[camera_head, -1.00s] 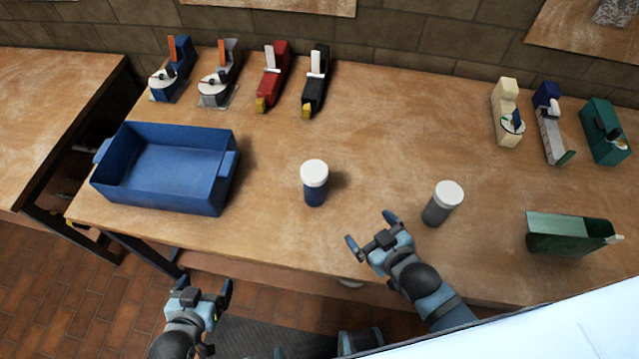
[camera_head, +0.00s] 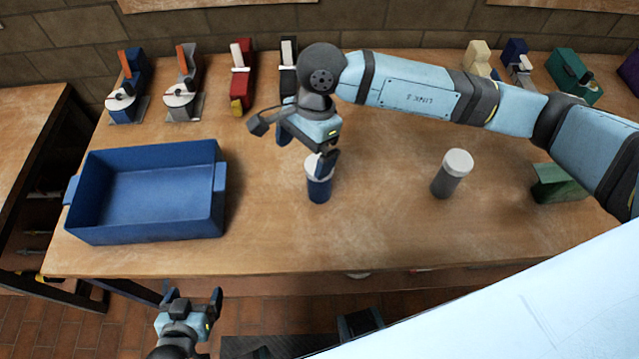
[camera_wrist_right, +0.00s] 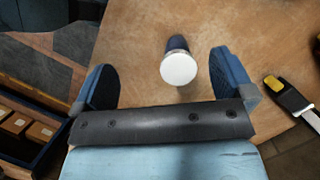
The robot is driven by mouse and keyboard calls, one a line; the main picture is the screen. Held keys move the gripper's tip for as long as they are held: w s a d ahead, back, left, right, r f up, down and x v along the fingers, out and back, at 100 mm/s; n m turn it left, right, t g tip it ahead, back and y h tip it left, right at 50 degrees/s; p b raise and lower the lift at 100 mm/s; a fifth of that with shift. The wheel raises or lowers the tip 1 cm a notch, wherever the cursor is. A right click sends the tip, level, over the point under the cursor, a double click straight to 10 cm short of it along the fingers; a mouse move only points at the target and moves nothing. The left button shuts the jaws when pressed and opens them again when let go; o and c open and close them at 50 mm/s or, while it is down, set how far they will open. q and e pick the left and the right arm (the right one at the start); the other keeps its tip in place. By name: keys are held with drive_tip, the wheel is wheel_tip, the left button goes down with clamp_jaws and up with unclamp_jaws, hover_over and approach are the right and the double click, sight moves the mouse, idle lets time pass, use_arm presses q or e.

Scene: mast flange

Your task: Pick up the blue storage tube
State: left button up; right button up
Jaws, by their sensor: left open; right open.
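The blue storage tube (camera_head: 319,190) with a white lid stands upright on the table in the head view. My right gripper (camera_head: 318,165) is above it, coming from the back with its fingers pointing down and partly covering the lid. In the right wrist view the tube's white lid (camera_wrist_right: 179,69) lies between the two spread fingers of my right gripper (camera_wrist_right: 168,80), with nothing gripped. My left gripper (camera_head: 193,298) is open and empty, in front of the table's front edge.
A blue bin (camera_head: 150,235) stands left of the tube. A grey tube (camera_head: 451,175) with a white lid stands to the right, near a green box (camera_head: 558,184). My right arm spans the table's right side.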

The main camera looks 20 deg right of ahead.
drive_tip(key=w+d+t+h, duration=0.2)
drive_tip(key=w+d+h, duration=0.1)
drive_tip(key=w+d, duration=0.15)
drive_tip(key=shift+n, duration=0.4)
drive_tip(key=f, duration=0.4)
drive_tip(key=s+f+p, duration=0.1)
drive_tip(key=f, duration=0.1)
drive_tip(key=shift+d+f, duration=0.15)
drive_tip(key=shift+f, duration=0.05)
wheel_tip(320, 180, down, 6)
drive_tip(key=p, duration=0.1)
drive_tip(key=shift+a+p, duration=0.35)
drive_tip(key=shift+p, duration=0.05)
drive_tip(key=shift+f, duration=0.1)
drive_tip(key=shift+c, duration=0.5)
drive_tip(key=c, duration=1.3)
drive_tip(key=shift+w, duration=0.1)
